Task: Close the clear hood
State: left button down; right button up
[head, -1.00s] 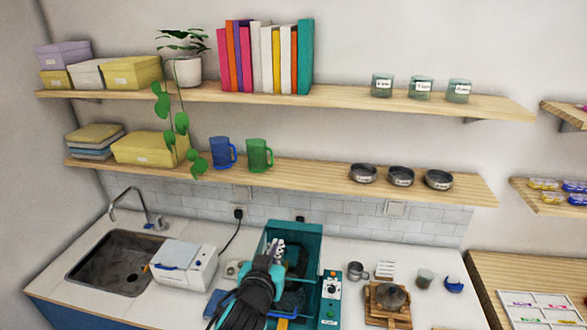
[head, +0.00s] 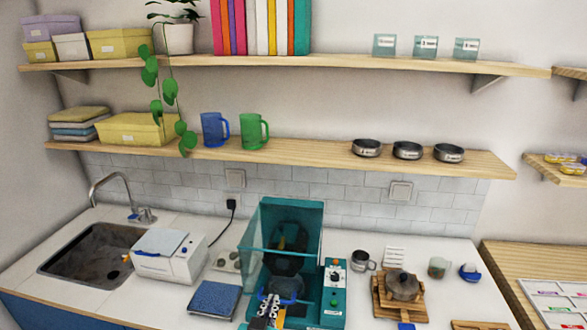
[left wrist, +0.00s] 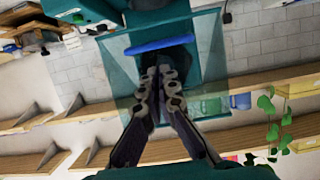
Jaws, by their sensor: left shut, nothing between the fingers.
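The teal machine (head: 331,306) stands on the counter, with a clear teal-tinted hood (head: 256,236) whose panes rise above it. The hood looks raised, but its exact angle is hard to tell. A curved blue bar (head: 288,299) shows low at the machine's front; in the left wrist view a blue bar (left wrist: 160,46) crosses the clear pane (left wrist: 112,62). My left gripper (head: 270,300) is shut and empty, at the machine's front close to the blue bar. In the left wrist view its fingertips (left wrist: 160,72) point toward the bar; contact cannot be told. My right gripper is out of view.
A blue pad (head: 214,299) and a white box-shaped device (head: 170,257) lie left of the machine, beside the sink (head: 95,255). A metal mug (head: 362,260) and a wooden stand (head: 402,296) are to its right. A shelf (head: 300,154) runs above.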

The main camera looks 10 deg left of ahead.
pick_arm(q)
notch_tip(320, 180, down, 6)
jog(key=w+b, duration=0.2)
jog(key=b, duration=0.2)
jog(key=shift+w+r, duration=0.2)
jog(key=shift+r, duration=0.05)
jog(key=shift+w, duration=0.1)
